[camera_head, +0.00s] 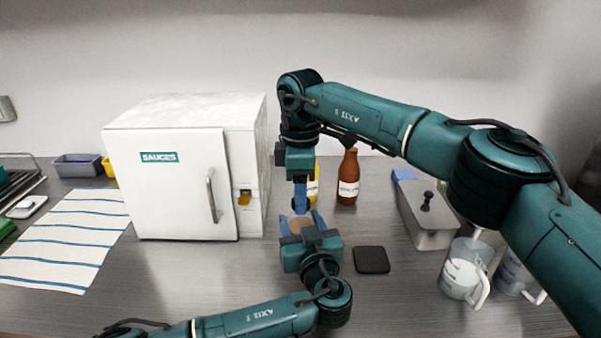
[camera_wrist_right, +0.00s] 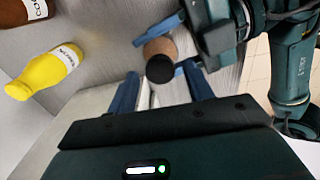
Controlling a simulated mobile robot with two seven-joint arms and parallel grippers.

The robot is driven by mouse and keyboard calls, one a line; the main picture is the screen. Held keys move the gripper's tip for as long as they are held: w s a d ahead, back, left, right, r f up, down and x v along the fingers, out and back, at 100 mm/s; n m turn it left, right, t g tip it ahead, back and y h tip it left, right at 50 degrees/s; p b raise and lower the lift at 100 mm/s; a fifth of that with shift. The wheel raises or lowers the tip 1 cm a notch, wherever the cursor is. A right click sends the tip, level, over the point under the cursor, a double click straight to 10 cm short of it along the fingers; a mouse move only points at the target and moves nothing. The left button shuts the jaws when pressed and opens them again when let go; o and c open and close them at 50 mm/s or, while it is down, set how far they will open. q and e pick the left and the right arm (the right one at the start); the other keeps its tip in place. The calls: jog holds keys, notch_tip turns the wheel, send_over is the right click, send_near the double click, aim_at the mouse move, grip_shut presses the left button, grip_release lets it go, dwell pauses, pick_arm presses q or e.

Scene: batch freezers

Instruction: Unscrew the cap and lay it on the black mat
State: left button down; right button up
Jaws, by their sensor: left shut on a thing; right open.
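A bottle with a brown body (camera_wrist_right: 158,48) and a black cap (camera_wrist_right: 160,69) shows in the right wrist view; the bottle's brown side (camera_head: 296,224) shows in the head view. My left gripper (camera_head: 299,222) is shut on the bottle, its blue fingers on either side. My right gripper (camera_wrist_right: 163,88) is open, pointing down from above, with the cap between and just beyond its fingertips; I cannot tell whether they touch it. In the head view the cap is hidden by my right gripper (camera_head: 301,200). The black mat (camera_head: 371,260) lies bare on the counter, right of the bottle.
A white freezer labelled SAUCES (camera_head: 180,185) stands left, door shut. A yellow bottle (camera_wrist_right: 45,75) and a brown bottle (camera_head: 348,178) stand behind my grippers. A grey lidded container (camera_head: 430,238) and clear jugs (camera_head: 461,278) stand right of the mat. A striped cloth (camera_head: 62,250) lies far left.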

jog(key=shift+f, duration=0.45)
